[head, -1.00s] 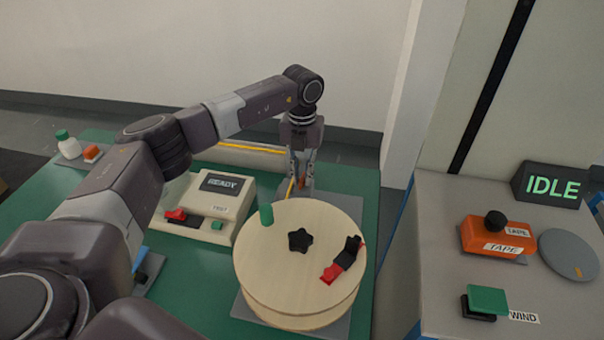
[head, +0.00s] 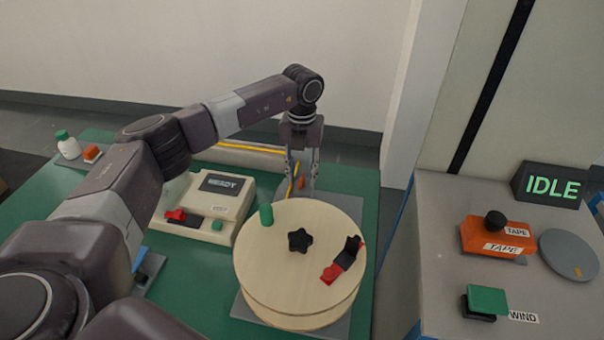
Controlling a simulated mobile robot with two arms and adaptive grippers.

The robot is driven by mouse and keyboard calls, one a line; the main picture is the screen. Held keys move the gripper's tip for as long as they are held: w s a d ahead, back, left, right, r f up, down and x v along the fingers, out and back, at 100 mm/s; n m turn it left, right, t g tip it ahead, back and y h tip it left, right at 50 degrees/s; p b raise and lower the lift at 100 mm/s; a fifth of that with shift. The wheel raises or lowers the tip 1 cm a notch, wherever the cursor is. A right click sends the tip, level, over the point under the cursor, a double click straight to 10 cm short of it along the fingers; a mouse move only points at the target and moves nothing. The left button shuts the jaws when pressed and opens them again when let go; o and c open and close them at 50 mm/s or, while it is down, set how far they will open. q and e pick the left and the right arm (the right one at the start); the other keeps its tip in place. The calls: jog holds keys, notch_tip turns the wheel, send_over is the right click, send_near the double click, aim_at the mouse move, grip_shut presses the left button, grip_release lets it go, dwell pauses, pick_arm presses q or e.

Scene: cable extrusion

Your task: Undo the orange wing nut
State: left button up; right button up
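The orange wing nut (head: 302,183) shows as a small orange patch behind the wooden spool, between and just beyond the finger ends of my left gripper (head: 302,178). My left gripper points down there from above. Its two fingers stand apart, one on each side of the orange patch, and it looks open. The nut's lower part and what it sits on are too small or hidden to tell. My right gripper is not in view.
The wooden spool (head: 268,275) with a black star knob (head: 300,241), a green peg (head: 266,214) and a red-black clamp (head: 342,262) stands in front. A tester box (head: 237,198) is to the left. A yellow cable (head: 252,148) runs behind. A grey bench (head: 440,240) stands right.

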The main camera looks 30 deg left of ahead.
aim_at(302, 177)
pick_arm(q)
notch_tip(302, 177, up, 12)
dwell(0.4)
dwell(0.3)
